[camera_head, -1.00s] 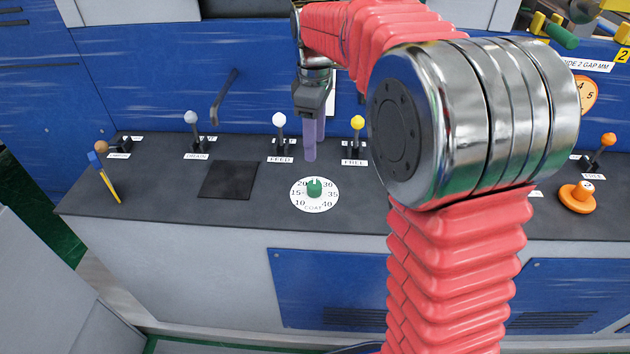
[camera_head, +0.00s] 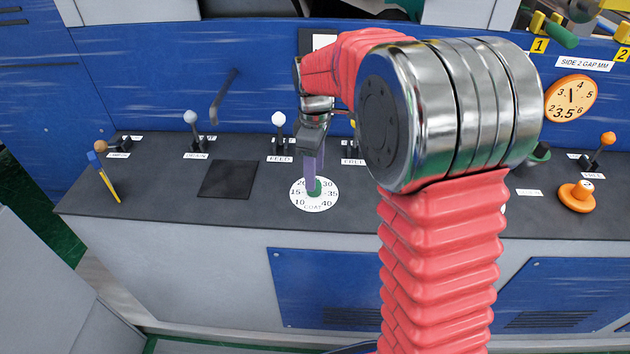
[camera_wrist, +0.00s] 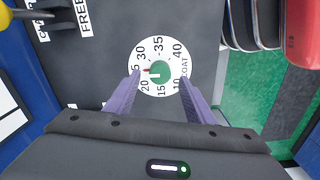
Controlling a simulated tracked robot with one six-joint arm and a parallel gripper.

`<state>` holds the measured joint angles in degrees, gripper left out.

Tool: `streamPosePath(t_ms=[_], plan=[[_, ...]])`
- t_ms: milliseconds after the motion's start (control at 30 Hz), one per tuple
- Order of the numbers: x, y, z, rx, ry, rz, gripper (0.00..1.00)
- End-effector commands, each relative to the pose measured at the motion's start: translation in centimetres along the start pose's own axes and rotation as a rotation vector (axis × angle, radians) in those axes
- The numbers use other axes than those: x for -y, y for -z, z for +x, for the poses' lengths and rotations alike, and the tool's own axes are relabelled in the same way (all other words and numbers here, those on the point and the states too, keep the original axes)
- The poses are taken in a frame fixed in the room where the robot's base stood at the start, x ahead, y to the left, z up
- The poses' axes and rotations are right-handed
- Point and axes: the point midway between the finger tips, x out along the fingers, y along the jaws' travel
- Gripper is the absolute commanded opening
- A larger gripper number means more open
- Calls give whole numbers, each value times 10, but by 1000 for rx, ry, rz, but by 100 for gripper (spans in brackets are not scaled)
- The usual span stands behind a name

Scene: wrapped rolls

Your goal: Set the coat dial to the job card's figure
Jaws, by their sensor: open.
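The coat dial (camera_head: 327,204) is a round white plate with black figures and a green knob on the dark console top. It also shows in the wrist view (camera_wrist: 177,66), where a small red pointer at the green knob (camera_wrist: 161,72) points towards a figure ending in 5, between 20 and 30. My gripper (camera_head: 314,188) is over the dial, pointing down. In the wrist view my gripper (camera_wrist: 159,77) is open, its purple fingers on either side of the knob; contact cannot be told. A white card (camera_head: 324,42) on the back panel is partly hidden by my arm; no figure is readable.
White-knobbed feed lever (camera_head: 279,120) stands just behind the dial, with a free lever, mostly hidden by my arm, to its right. A dark square pad (camera_head: 228,179) lies to the left. An orange button (camera_head: 577,197) and an orange gauge (camera_head: 571,99) are at right.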

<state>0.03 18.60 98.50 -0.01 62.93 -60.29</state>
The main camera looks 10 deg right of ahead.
Motion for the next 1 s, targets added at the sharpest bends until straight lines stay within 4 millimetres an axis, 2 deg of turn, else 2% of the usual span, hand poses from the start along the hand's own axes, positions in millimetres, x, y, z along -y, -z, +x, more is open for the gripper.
streamPosePath(t_ms=[100,300,667,1000], plan=[[0,0,19,1,2,0,49],[0,0,37,0,0,0,49],[0,0,40,0,-1,1,49],[0,-1,40,0,-1,1,25]])
